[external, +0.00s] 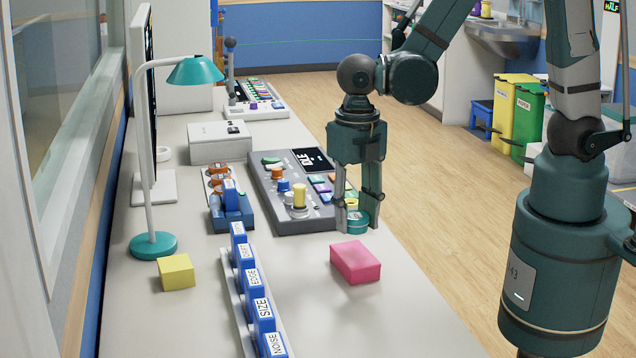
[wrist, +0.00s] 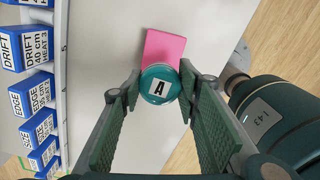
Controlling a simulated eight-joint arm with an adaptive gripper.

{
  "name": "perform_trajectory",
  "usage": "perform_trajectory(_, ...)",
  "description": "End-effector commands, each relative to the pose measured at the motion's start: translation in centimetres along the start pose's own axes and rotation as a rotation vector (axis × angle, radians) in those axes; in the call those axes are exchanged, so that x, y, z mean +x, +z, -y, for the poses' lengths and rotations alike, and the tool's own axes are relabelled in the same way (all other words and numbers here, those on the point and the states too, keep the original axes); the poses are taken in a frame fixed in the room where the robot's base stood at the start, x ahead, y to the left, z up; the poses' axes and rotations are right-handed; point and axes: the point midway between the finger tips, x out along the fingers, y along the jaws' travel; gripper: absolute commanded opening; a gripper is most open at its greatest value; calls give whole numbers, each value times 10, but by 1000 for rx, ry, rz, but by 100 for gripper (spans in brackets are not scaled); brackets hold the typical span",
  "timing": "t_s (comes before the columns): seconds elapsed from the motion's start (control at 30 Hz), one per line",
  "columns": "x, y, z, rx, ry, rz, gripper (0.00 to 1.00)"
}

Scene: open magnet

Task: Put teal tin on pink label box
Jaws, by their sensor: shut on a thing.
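The teal tin (external: 356,222) is a small round tin, and its lid with a letter A label faces my camera in the wrist view (wrist: 159,86). My gripper (external: 356,208) is shut on the tin, with one finger on each side of it; the fingers also show in the wrist view (wrist: 160,84). The pink box (external: 355,262) lies on the table in front of the tin in the external view. In the wrist view the pink box (wrist: 163,47) shows just beyond the tin, partly covered by it. I cannot tell the exact height of the tin above the table.
A grey control panel (external: 268,200) with knobs stands just left of my gripper. A rail of blue labelled blocks (external: 257,290) runs along the table. A yellow box (external: 176,272) and a teal lamp (external: 153,245) stand farther left. The table right of the pink box is clear.

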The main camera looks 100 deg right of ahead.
Motion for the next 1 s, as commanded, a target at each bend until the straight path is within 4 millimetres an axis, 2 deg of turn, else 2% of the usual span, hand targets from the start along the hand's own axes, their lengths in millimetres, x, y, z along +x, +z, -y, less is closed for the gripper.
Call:
perform_trajectory(0.2,14,0,0,0,0,0,20)
perform_trajectory(0.67,18,0,0,0,0,0,20)
perform_trajectory(1.0,48,0,0,0,0,0,20)
